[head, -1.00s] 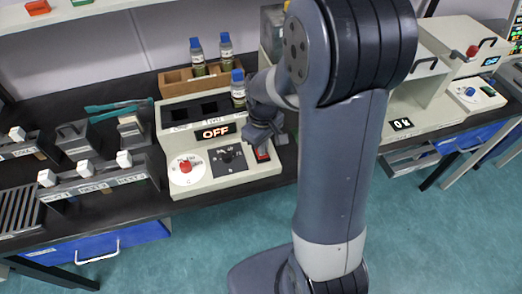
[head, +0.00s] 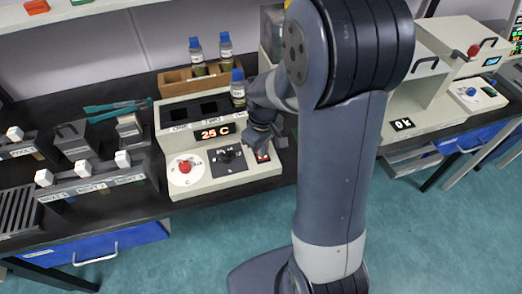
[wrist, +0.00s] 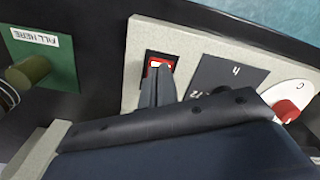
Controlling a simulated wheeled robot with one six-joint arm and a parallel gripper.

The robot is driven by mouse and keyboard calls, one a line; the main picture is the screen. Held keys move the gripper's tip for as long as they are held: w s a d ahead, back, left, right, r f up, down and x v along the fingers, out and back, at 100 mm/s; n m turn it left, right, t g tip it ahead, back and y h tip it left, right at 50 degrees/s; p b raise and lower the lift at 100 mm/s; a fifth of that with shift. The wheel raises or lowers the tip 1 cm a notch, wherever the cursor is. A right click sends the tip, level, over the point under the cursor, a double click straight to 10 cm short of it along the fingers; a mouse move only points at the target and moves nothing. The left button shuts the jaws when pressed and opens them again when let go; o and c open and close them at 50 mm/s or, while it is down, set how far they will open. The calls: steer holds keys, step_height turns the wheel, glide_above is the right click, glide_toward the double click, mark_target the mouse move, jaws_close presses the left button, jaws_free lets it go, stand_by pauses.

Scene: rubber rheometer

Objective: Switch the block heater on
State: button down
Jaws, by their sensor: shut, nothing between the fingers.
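The block heater (head: 215,182) is a cream box on the bench, and its display (head: 215,132) reads "25 C". Its front panel has a red knob on a white dial (head: 186,168), a black dial (head: 227,158) and a red rocker switch (head: 263,156) at the right end. My gripper (head: 262,150) is shut and empty, with its fingertips at the switch. In the wrist view the switch (wrist: 160,62) shows lit red just beyond the shut fingertips (wrist: 158,75). I cannot tell whether they still touch it. A blue-capped vial (head: 238,90) stands in the heater's right well.
Two blue-capped vials stand in a wooden rack (head: 184,82) behind the heater. Racks with white-topped pieces (head: 95,180) are at the left. A cream machine (head: 425,110) stands at the right.

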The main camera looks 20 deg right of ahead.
step_height(320, 180, up, 7)
steer(key=p, duration=0.5)
steer(key=shift+f, duration=0.15)
stand_by(0.4)
step_height(320, 180, down, 7)
steer(key=b, duration=0.5)
steer(key=shift+r, duration=0.25)
